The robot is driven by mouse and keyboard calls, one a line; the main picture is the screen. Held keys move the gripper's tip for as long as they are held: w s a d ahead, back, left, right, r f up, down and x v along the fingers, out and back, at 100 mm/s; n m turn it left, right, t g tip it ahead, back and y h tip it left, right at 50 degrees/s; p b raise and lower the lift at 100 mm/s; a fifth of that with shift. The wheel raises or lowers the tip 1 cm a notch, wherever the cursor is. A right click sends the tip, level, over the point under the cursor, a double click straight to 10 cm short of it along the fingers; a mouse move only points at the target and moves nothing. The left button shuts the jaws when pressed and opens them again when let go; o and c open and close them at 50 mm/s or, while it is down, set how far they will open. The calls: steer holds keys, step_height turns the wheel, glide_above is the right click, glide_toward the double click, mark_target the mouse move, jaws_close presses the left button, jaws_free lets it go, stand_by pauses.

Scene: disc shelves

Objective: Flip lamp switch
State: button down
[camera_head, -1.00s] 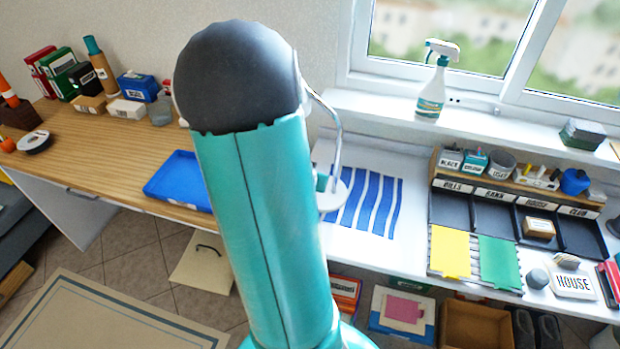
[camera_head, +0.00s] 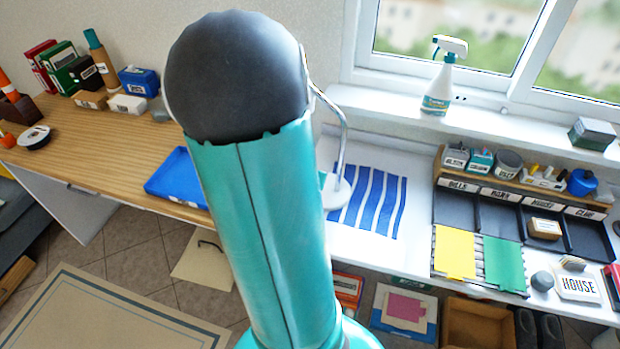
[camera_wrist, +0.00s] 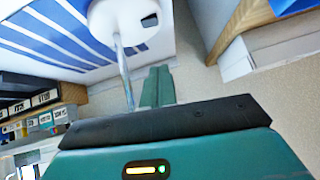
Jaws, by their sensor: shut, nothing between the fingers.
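The lamp has a round white base (camera_head: 335,192) and a thin chrome stem (camera_head: 343,130); its upper part is hidden behind my arm in the head view. In the head view my arm hides nearly all of the gripper.
A blue-striped sheet (camera_head: 372,200) lies beside the lamp base on the white desk. A blue tray (camera_head: 175,178) is on the wooden desk at left. A spray bottle (camera_head: 440,80) stands on the windowsill. A desk organiser (camera_head: 520,192) and black trays are at right.

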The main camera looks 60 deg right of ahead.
stand_by(0.3)
steer(key=x, duration=1)
steer(key=shift+d+f, duration=0.1)
step_height(320, 180, down, 2)
steer(key=shift+w+f, duration=0.15)
steer(key=shift+f, duration=0.05)
steer(key=shift+w+f, duration=0.1)
steer(key=shift+f, duration=0.55)
steer(key=shift+w+f, duration=0.1)
steer(key=shift+f, duration=0.1)
